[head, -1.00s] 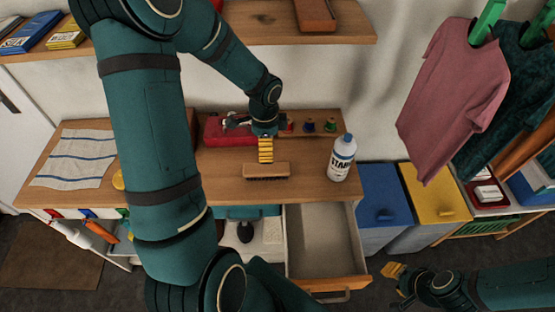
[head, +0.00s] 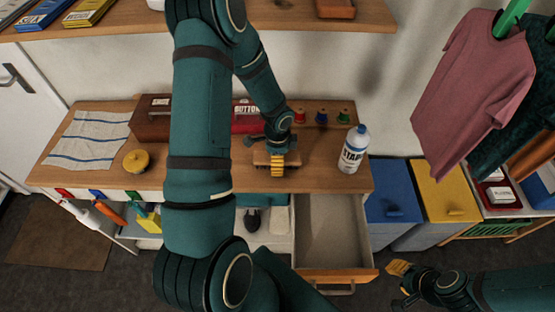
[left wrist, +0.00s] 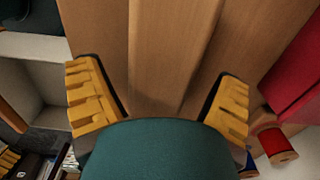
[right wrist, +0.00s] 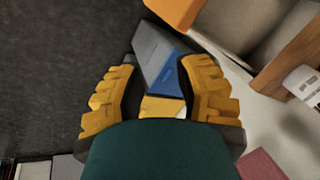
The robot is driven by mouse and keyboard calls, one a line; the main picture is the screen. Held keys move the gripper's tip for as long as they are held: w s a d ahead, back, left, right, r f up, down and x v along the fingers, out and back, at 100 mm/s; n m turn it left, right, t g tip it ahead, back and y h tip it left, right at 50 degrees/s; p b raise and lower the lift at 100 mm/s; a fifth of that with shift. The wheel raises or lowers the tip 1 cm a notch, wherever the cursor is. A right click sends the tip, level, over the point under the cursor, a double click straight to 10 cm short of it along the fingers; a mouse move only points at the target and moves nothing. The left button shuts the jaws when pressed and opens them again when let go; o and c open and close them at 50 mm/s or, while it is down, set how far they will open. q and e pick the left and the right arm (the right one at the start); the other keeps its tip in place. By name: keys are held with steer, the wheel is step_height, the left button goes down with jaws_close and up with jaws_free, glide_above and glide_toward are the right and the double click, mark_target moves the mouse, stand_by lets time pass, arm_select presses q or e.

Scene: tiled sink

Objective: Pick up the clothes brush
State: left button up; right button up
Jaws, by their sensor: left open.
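The clothes brush (head: 262,159), a wooden-backed bar, lies on the wooden counter (head: 215,180), partly hidden by my left gripper. My left gripper (head: 278,168) is over the brush, pointing down. In the left wrist view the brush's wooden back (left wrist: 172,45) runs between the two yellow fingers of my left gripper (left wrist: 165,95), which are spread apart with gaps to it. Its bristles are hidden there. My right gripper (head: 400,272) hangs low at the front right, away from the counter; in the right wrist view its fingers (right wrist: 157,90) are apart and empty.
A white starch bottle (head: 353,150) stands right of the brush. Thread spools (head: 321,117) and a red button box (head: 246,122) are behind it. An open drawer (head: 333,235) juts out below the counter. Blue (head: 391,190) and yellow (head: 445,185) bins stand at right.

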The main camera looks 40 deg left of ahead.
arm_select(q)
steer(key=shift+f, duration=0.45)
steer(key=c, duration=1.4)
steer(key=shift+r, duration=0.15)
